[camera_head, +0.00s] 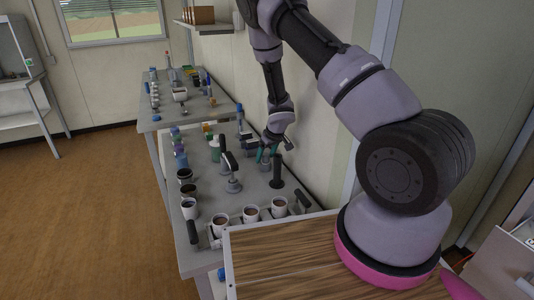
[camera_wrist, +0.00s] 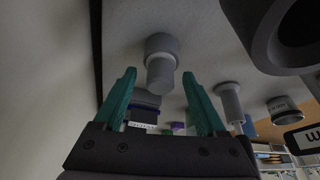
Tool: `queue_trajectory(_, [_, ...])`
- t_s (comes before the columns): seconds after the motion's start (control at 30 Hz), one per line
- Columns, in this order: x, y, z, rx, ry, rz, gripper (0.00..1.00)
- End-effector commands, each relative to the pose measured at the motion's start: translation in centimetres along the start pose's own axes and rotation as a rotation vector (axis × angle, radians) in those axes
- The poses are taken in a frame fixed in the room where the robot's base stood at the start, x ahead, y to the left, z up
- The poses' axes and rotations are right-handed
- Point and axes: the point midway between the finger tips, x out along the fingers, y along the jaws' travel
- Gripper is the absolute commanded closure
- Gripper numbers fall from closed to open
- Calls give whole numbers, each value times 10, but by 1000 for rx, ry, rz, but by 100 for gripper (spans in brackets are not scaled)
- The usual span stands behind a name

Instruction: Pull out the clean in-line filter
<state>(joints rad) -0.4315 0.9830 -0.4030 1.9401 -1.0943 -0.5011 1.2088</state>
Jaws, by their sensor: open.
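My gripper (camera_head: 267,153) is over the far part of the near bench, beside the wall, with its teal fingers pointing down. In the wrist view my gripper (camera_wrist: 159,76) is open, its fingers spread and nothing clamped between them. A grey stepped cylinder (camera_wrist: 160,60) shows between the fingertips, apart from both. A second, slimmer grey cylinder (camera_wrist: 230,100) stands to the right of the fingers. A dark block with a white marked strip (camera_wrist: 144,112) shows further off between the fingers. I cannot tell which of these is the clean in-line filter.
The near bench (camera_head: 205,205) holds a black-handled stand (camera_head: 232,178), a black post (camera_head: 277,172) and a front row of cups (camera_head: 250,213). A large dark ring-shaped part (camera_wrist: 285,35) is close at the wrist view's upper right. The wall (camera_wrist: 45,90) is close on the left.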

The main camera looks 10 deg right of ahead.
Motion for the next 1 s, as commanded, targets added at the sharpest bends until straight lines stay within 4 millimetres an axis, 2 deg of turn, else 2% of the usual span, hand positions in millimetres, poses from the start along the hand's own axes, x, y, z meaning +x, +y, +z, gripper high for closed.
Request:
queue_trajectory(0.17, [0, 0, 0, 0, 0, 0, 26])
queue_trajectory(0.37, [0, 0, 0, 0, 0, 0, 99])
queue_trajectory(1.0, [0, 0, 0, 0, 0, 0, 100])
